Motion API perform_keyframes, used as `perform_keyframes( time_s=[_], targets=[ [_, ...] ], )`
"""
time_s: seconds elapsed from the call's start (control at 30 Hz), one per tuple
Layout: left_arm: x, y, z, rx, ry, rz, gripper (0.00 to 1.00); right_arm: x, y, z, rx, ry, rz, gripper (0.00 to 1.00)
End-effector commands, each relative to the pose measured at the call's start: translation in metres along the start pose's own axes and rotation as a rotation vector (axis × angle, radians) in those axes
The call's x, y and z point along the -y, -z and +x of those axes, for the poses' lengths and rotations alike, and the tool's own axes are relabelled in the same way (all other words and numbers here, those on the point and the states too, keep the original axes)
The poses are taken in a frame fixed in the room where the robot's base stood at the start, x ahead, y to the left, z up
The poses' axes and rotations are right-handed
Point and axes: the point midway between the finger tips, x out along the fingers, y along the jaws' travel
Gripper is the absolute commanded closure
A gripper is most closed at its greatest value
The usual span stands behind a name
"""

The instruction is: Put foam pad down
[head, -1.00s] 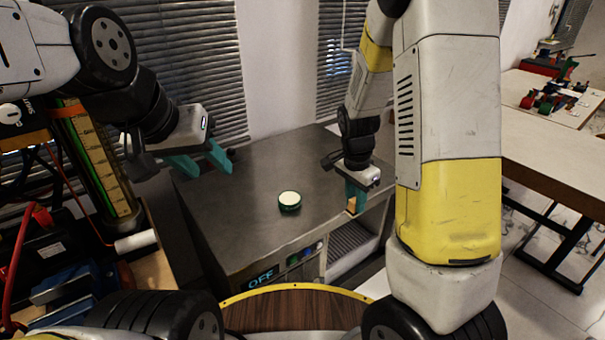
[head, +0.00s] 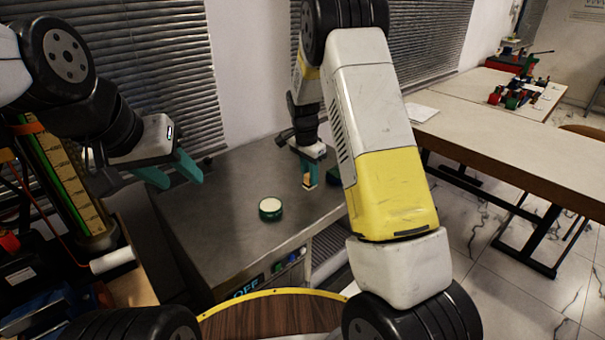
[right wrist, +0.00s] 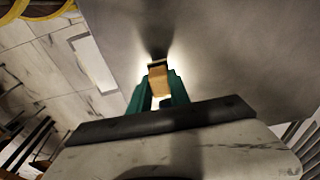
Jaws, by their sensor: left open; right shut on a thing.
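The foam pad (head: 309,185) is a small tan block held in my right gripper (head: 308,173). In the right wrist view the pad (right wrist: 158,80) sits between the green fingers of my right gripper (right wrist: 157,92), with a dark shadow beyond it. The pad is over the grey cabinet top (head: 225,225), toward its right side; I cannot tell whether it touches the surface. My left gripper (head: 170,174) has its green fingers apart and is empty, above the cabinet's left part.
A round green tin with a pale top (head: 270,208) stands on the cabinet. A dark green object (head: 333,175) shows partly behind my right arm. A gauge column (head: 65,180) stands at left. A long table (head: 500,150) is at right. The cabinet top is mostly bare.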

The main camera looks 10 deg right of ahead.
Motion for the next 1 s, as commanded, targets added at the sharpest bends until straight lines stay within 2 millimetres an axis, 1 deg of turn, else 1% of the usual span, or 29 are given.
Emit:
perform_keyframes(
  time_s=[0.03,0.1,0.23,0.6,0.63,0.73,1.0],
  targets=[
    [0.000,0.000,0.000,0.000,0.000,0.000,0.55,0.003,0.001,0.004,0.001,-0.002,0.000,1.00],
    [0.000,0.000,0.000,0.000,0.000,0.000,0.55,0.001,-0.001,0.017,0.001,-0.004,0.000,1.00],
    [0.000,0.000,0.000,0.000,0.000,0.000,0.55,0.001,-0.003,0.034,0.001,-0.002,0.001,1.00],
    [0.000,0.000,0.000,0.000,0.000,0.000,0.55,0.002,-0.004,0.038,0.000,0.000,0.000,1.00],
    [0.000,0.000,0.000,0.000,0.000,0.000,0.55,0.002,-0.004,0.039,-0.001,0.001,0.001,0.75],
    [0.000,0.000,0.000,0.000,0.000,0.000,0.55,0.002,-0.003,0.038,-0.001,0.001,0.001,0.55],
    [0.000,0.000,0.000,0.000,0.000,0.000,0.55,0.002,-0.004,0.038,-0.001,0.001,0.000,0.55]
  ],
)
